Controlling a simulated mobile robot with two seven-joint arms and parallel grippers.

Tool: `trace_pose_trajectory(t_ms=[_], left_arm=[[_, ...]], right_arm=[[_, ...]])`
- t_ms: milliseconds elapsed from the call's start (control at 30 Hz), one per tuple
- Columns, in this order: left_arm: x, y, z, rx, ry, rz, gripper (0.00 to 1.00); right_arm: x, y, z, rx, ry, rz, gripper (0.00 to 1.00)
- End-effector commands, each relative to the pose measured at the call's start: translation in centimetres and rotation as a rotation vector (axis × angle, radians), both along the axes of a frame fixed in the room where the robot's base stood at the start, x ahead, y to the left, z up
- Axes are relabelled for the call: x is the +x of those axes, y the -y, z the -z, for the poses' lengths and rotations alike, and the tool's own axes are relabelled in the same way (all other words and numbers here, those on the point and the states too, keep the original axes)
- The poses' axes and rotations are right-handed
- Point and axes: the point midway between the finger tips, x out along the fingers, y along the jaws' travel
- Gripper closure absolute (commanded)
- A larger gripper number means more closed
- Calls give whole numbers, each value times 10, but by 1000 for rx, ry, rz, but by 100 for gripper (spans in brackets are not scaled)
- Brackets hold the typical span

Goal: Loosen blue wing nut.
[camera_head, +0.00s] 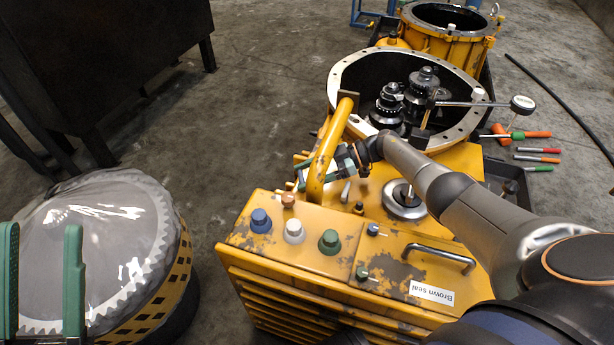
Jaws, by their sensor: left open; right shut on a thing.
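A round blue knob (260,221) stands on the left of the top of the yellow machine box (330,272). A smaller blue piece with a pale pin (373,230) sits further right on the same top. I cannot tell which of the two is the wing nut. My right gripper (318,178) is shut at the yellow curved bar (324,160), behind the knobs. The bar partly hides its fingers. My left gripper (41,228) is open and empty at the lower left, with its green fingers in front of the plastic-covered gear drum.
Brown (288,200), white (294,232) and green (329,242) knobs crowd the box top. A metal handle (440,254) and a "Brown seal" label (432,294) are to the right. The open round housing (345,82) holds gears. The plastic-covered drum (110,235) stands left, with bare floor between.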

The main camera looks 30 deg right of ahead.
Motion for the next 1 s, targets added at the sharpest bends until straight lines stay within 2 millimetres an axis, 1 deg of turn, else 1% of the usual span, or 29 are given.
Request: trace_pose_trajectory(t_ms=[433,900,933,1000], left_arm=[[0,0,4,6,-2,0,50],[0,0,5,10,-3,0,50],[0,0,5,10,-3,0,50],[0,0,5,10,-3,0,50]], right_arm=[[0,2,1,-4,-3,-42,86],[0,2,1,-6,-2,-44,86],[0,2,1,-6,-2,-44,29],[0,2,1,-6,-2,-44,21]])
